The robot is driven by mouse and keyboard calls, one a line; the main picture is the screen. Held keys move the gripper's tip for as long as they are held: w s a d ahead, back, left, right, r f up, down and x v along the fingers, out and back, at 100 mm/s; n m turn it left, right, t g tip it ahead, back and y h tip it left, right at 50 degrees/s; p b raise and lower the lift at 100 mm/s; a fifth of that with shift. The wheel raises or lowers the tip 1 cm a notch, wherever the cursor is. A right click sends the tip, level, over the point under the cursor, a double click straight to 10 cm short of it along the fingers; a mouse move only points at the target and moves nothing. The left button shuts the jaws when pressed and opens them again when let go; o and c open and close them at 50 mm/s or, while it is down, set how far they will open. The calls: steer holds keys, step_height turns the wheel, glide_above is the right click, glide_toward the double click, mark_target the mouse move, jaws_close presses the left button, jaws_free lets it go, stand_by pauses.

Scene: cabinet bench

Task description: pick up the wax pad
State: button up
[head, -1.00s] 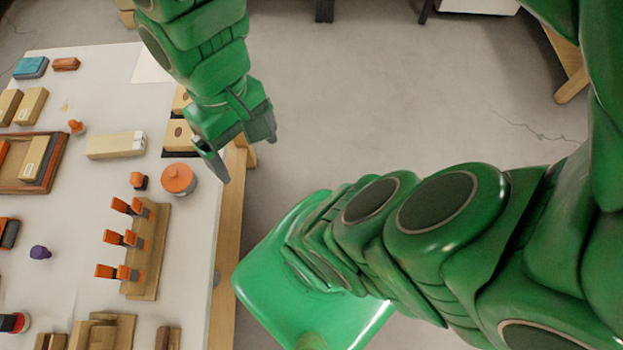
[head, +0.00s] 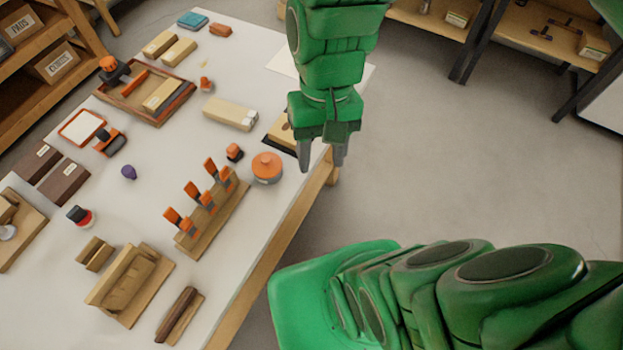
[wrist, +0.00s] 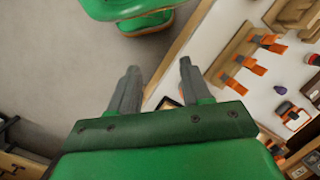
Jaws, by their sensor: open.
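I cannot tell for certain which object is the wax pad. A flat teal block (head: 192,19) at the far end of the table has a pad-like shape, beside a small reddish-brown block (head: 220,30). My gripper (head: 322,165) is open and empty, with its fingers pointing down by the table's right edge, far from the teal block. The wrist view shows the spread fingers (wrist: 159,68) with nothing between them, over the table edge and floor. My gripper and wrist partly hide a tan block (head: 283,128) on a dark base.
Near my gripper are an orange-lidded round pot (head: 267,167) and a wooden rack (head: 212,220) with orange-handled tools. A long cream block (head: 230,113) and a wooden tray (head: 148,98) lie farther left. Shelves (head: 50,70) stand at the left.

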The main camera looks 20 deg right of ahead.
mark_target(74, 209)
steer(key=w+a+f+m+g+y, duration=0.1)
steer(key=w+a+f+y, duration=0.1)
steer(key=w+a, duration=0.55)
steer(key=w+a+f+m+g+y, duration=0.15)
steer(key=w+a, duration=0.25)
steer(key=a, duration=0.7)
steer(key=w+a+f+m+g+y, duration=0.15)
steer(key=w+a, duration=0.35)
steer(key=a, duration=0.5)
steer(key=w+a+f+m+y, duration=0.1)
steer(key=a+f, duration=0.4)
steer(key=a, duration=0.3)
steer(key=w+a+f+m+g+y, duration=0.1)
steer(key=w+a+f+m, duration=0.1)
steer(key=a+f, duration=0.4)
steer(key=w+a+f+m+g+y, duration=0.1)
steer(key=w+a+f+m, duration=0.1)
steer(key=a+f, duration=0.4)
steer(key=shift+a+f+y, duration=0.15)
steer(key=shift+a+y, duration=0.25)
steer(key=shift+a, duration=1.45)
steer(key=shift+a+f+g, duration=0.25)
steer(key=shift+g, duration=0.05)
steer(key=shift+x, duration=3.8)
steer(key=shift+r, duration=0.15)
jaws_close()
